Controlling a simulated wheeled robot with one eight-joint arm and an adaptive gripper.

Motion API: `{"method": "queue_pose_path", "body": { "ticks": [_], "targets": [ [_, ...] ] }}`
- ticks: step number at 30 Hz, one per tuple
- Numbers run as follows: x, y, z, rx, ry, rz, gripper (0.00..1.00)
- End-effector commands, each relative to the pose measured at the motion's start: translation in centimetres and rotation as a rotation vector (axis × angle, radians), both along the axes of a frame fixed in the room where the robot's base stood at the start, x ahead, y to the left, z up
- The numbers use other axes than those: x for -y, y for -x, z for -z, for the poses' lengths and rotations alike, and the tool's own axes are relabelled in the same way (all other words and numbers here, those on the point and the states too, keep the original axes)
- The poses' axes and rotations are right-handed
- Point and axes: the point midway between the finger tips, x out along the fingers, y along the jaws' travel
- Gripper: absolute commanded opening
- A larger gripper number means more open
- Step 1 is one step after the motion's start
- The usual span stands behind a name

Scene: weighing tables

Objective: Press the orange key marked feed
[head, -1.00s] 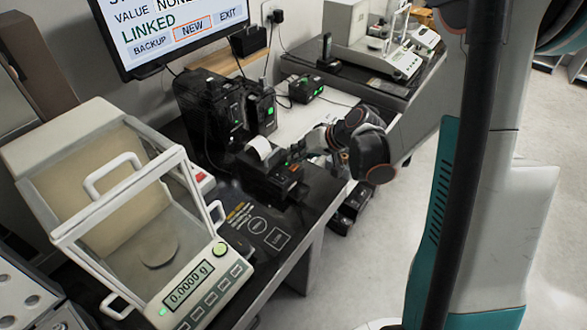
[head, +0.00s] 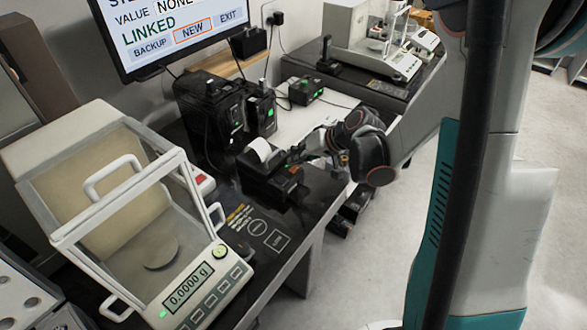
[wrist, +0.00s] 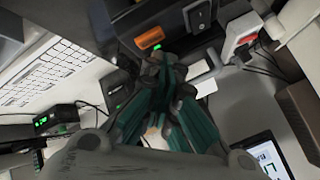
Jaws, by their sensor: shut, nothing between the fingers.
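The orange key (wrist: 150,38) glows on the edge of a black device (wrist: 175,22) at the top of the wrist view. I cannot read its marking. My gripper (wrist: 163,72) is shut and empty, its dark fingertips below the key in that picture; I cannot tell how wide the gap to it is. In the head view a black printer (head: 258,165) with a white paper roll (head: 263,148) stands on the dark table. My gripper (head: 312,150) is at its right side there, small and partly merged with the dark casing.
A balance with a glass shield (head: 110,200) stands at the left front. Black units with green lights (head: 262,112) stand behind the printer, beneath a screen (head: 175,30). A black rocker switch (wrist: 198,15) sits near the orange key. A keyboard (wrist: 50,70) lies at the wrist view's left.

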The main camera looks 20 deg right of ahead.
Motion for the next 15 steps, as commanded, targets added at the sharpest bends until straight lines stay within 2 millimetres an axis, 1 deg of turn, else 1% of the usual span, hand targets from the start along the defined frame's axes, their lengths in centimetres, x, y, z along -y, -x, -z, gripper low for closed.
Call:
{"method": "queue_pose_path", "body": {
  "ticks": [5,15],
  "targets": [
    [0.00,0.00,0.08,0.000,0.000,0.000,0.00],
    [0.00,0.01,0.91,0.000,0.000,0.000,0.00]
  ]
}}
